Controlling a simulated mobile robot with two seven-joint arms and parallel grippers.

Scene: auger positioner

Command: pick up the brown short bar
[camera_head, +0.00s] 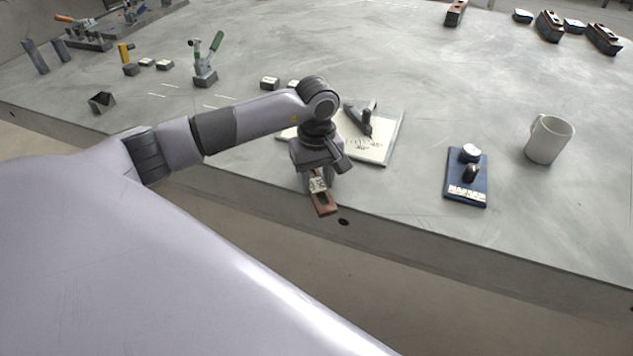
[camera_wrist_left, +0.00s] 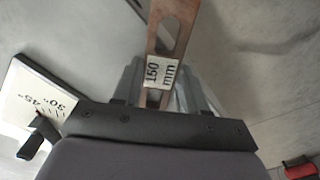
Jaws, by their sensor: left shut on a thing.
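The brown short bar (camera_head: 323,204) is a flat reddish-brown strip with a slot and a white label. In the left wrist view the bar (camera_wrist_left: 183,15) carries a label reading "150 mm". My left gripper (camera_head: 318,184) is shut on the bar near the label, at the front edge of the table; the gripper (camera_wrist_left: 160,85) also shows in the left wrist view. The bar's far end points toward the front edge. I cannot tell whether the bar touches the tabletop. My right gripper is not in view.
A white angle-marked plate (camera_head: 379,151) with a dark pointer lies just behind my left gripper. A blue board (camera_head: 456,192) with knobs and a white mug (camera_head: 548,139) stand to the right. A toggle clamp (camera_head: 205,75) stands at the back left. The middle back of the table is clear.

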